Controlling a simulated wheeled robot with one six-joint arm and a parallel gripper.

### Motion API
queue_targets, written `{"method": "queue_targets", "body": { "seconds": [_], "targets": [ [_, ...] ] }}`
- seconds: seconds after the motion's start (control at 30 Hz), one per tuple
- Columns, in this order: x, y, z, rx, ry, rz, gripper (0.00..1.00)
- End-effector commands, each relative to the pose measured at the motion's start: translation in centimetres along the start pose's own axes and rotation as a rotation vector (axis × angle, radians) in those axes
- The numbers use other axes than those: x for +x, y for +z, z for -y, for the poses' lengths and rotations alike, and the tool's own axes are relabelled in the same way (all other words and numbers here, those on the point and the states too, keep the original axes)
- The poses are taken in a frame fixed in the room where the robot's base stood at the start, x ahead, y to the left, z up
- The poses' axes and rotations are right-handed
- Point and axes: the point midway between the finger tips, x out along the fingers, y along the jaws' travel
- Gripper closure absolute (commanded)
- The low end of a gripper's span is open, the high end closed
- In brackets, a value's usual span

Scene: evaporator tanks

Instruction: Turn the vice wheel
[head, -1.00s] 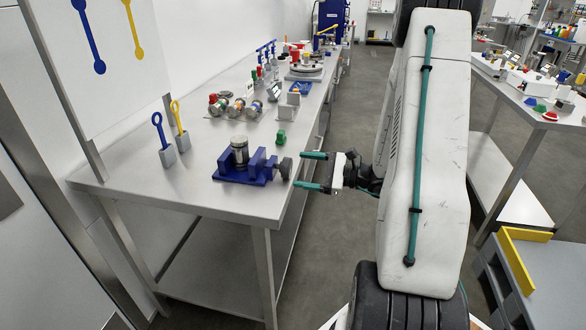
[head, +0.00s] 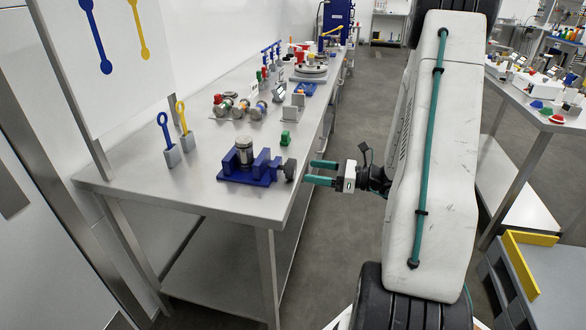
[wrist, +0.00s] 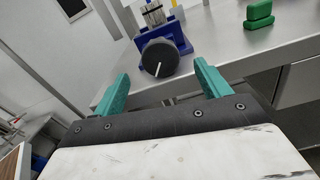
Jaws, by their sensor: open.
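A blue vice (head: 243,167) sits near the right edge of the steel table, with a metal cylinder (head: 244,150) upright in it. Its dark round wheel (head: 289,169) points right, toward my gripper. In the wrist view the wheel (wrist: 159,58) shows face-on with a white line on it, and the blue vice (wrist: 180,37) is behind it. My gripper (head: 322,173) has two teal fingers. It is open and empty, just right of the wheel and apart from it. In the wrist view my gripper's fingers (wrist: 160,88) stand either side of the wheel, nearer the camera.
A green block (head: 286,138) lies behind the vice; it also shows in the wrist view (wrist: 259,14). Blue and yellow tools stand in grey holders (head: 172,155) to the left. The steel table (head: 215,206) has clear space in front.

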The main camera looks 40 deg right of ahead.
Motion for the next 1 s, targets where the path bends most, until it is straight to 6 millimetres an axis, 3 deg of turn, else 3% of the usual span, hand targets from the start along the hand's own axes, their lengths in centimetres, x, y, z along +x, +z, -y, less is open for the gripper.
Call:
{"method": "queue_targets", "body": {
  "seconds": [0.5,0.9,1.0],
  "targets": [
    [6.7,0.0,0.0,0.031,0.002,0.0,0.24],
    [7.7,0.0,0.0,0.03,-0.001,0.0,0.24],
    [7.7,0.0,0.0,0.03,-0.001,0.0,0.49]
  ]
}}
